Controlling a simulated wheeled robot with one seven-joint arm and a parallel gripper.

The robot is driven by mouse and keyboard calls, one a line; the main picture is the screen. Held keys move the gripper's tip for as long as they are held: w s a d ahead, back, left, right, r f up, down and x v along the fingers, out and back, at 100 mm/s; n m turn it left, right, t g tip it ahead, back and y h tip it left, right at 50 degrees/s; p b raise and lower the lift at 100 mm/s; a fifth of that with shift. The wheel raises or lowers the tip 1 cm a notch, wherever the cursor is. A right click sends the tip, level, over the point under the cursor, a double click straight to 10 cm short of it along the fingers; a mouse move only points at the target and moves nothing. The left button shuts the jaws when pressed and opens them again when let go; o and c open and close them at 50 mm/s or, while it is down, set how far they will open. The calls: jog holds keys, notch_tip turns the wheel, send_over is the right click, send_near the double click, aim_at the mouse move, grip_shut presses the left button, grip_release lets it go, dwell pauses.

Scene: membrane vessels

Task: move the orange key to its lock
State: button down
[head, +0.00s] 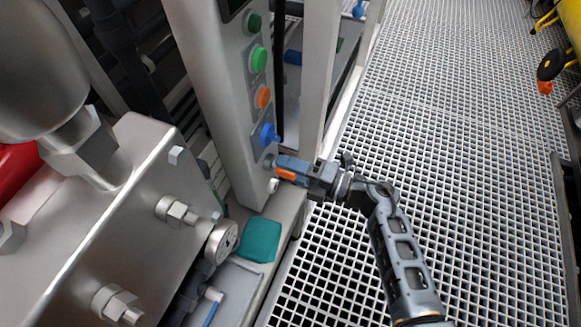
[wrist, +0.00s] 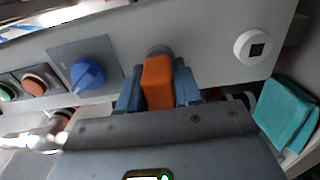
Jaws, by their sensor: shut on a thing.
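The orange key (wrist: 158,84) is between the blue fingers of my gripper (wrist: 159,92), which is shut on it. In the head view the key (head: 286,174) shows as an orange strip at my gripper (head: 287,167), close to the grey panel (head: 225,95). A round grey lock (wrist: 159,50) sits in the panel straight beyond the key's far end, partly hidden by it. The lock (head: 269,161) also shows below the blue knob in the head view. The key's tip is hidden, so I cannot tell whether it is in the lock or just in front.
A blue knob (head: 268,134), an orange button (head: 263,96) and green buttons (head: 258,59) run up the panel. A white round fitting with a dark square (wrist: 253,47) is beside the lock. A teal cloth (head: 259,240) lies below.

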jog(key=shift+a, duration=0.2)
jog(key=c, duration=0.7)
grip_release()
jog(key=v, duration=0.7)
jog(key=shift+d+p, duration=0.4)
jog(key=shift+p, duration=0.05)
